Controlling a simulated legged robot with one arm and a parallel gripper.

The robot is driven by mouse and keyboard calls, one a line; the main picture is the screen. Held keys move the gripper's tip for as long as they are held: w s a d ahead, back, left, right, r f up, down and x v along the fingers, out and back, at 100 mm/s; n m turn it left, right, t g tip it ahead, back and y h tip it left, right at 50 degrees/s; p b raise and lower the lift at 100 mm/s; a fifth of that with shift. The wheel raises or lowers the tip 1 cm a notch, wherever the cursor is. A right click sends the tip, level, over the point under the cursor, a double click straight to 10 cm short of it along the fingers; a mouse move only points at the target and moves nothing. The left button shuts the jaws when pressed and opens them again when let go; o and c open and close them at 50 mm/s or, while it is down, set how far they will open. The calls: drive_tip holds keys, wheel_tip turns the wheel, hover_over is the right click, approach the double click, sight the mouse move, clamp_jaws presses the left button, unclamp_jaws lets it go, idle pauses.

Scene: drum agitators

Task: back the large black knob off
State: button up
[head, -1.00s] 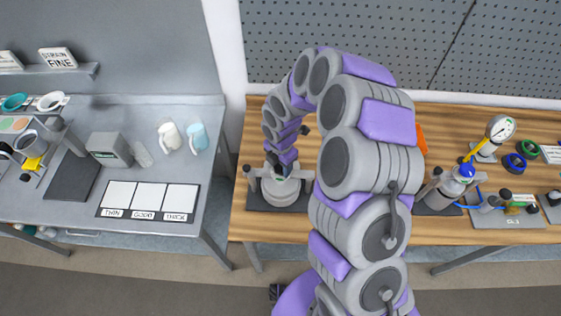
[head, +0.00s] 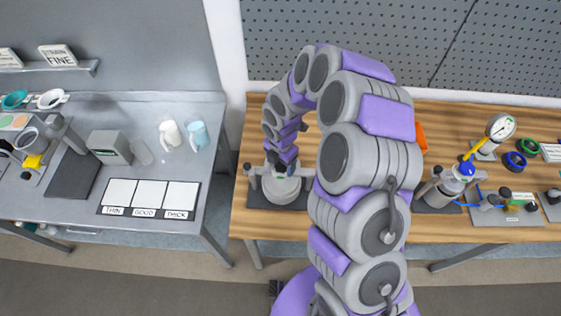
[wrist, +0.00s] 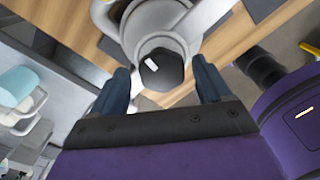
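The large black knob (wrist: 161,70) has a faceted rim and a short white mark on top. It sits on the round grey lid of the drum (wrist: 155,18) in the wrist view. My gripper (wrist: 160,66) is open, with one dark finger to each side of the knob in the picture. Gaps show between the fingers and the knob; I cannot tell how far the fingertips reach down beside it. In the head view the drum (head: 283,192) stands on the left of the wooden bench, with my gripper (head: 281,168) over it. The knob is mostly hidden there.
The wooden bench (head: 400,230) carries a second drum unit (head: 440,190), a yellow-stemmed gauge (head: 499,128) and coloured rings to the right. A grey table (head: 120,230) with cups and a THIN/GOOD/THICK card (head: 150,198) stands left, across a gap.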

sight(281, 164)
drive_tip(key=shift+r, duration=0.1)
wheel_tip(281, 164, up, 17)
drive_tip(key=b, duration=0.1)
idle(0.7)
drive_tip(key=shift+a, duration=0.1)
drive_tip(key=f+m+b, duration=0.5)
drive_tip(key=m+b, duration=0.1)
drive_tip(key=m, duration=0.1)
drive_tip(key=f+m+b, duration=0.6)
drive_tip(key=m, duration=0.1)
drive_tip(key=f+m+b, duration=0.6)
drive_tip(key=m+b, duration=0.1)
drive_tip(key=shift+d+m, duration=0.2)
drive_tip(key=shift+m, duration=0.1)
